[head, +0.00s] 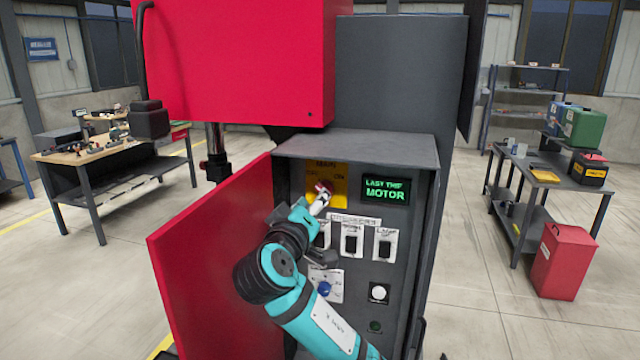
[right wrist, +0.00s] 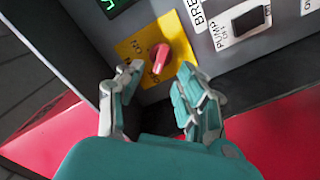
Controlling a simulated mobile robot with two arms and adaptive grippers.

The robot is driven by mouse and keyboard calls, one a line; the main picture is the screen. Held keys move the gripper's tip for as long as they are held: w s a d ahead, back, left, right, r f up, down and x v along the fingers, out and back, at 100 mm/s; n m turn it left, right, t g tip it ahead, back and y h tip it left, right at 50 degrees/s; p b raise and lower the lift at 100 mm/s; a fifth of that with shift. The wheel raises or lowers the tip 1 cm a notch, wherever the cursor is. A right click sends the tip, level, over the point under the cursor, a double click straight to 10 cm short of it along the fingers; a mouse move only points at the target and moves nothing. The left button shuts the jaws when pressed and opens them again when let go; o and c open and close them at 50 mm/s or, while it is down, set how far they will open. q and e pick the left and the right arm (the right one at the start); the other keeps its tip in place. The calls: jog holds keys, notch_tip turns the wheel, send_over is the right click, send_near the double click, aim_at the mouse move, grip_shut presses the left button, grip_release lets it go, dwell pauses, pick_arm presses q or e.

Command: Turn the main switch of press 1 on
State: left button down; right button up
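The main switch is a red rotary knob (right wrist: 160,57) on a yellow plate (right wrist: 138,47) with OFF and ON marks. In the head view the knob (head: 324,186) is at the upper left of the grey press panel (head: 400,250), partly hidden by my right gripper (head: 317,202). In the right wrist view my right gripper (right wrist: 161,68) is open, with one finger on each side of the knob and gaps visible. Whether a fingertip touches it I cannot tell. The exact knob angle is hard to read. My left gripper is not in view.
A green-lit display (head: 386,190) reads "LAST TRIP MOTOR". Black breaker switches (head: 352,240), a blue knob (head: 324,288) and a white button (head: 379,293) sit below. A red door (head: 205,270) stands open on the left. Workbenches stand farther off on both sides.

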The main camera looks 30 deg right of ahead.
jog(key=p+x, duration=0.1)
jog(key=x, duration=0.3)
jog(key=shift+w+d, duration=0.25)
grip_shut()
